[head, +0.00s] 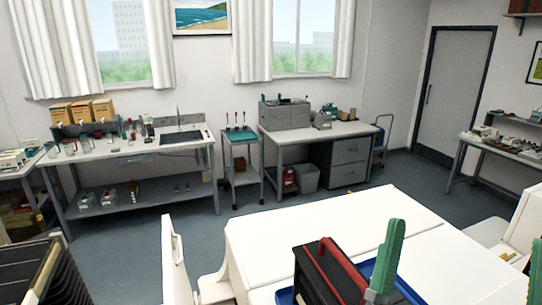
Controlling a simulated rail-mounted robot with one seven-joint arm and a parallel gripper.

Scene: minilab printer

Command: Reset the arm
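The head view looks over a large white machine-like body (330,220) with a flat top, at the lower middle. A black and red box-like part (325,270) stands on its near side. A green upright piece with a notched edge (386,255) rises just to the right of that part. A blue tray-like part (405,290) lies around their base, cut off by the bottom edge.
Open floor (150,245) lies beyond the white body. A sink bench (130,148), a small trolley (240,138) and a desk (325,130) line the back wall. A black ribbed part (30,275) fills the lower left corner. A bench (505,152) stands at right.

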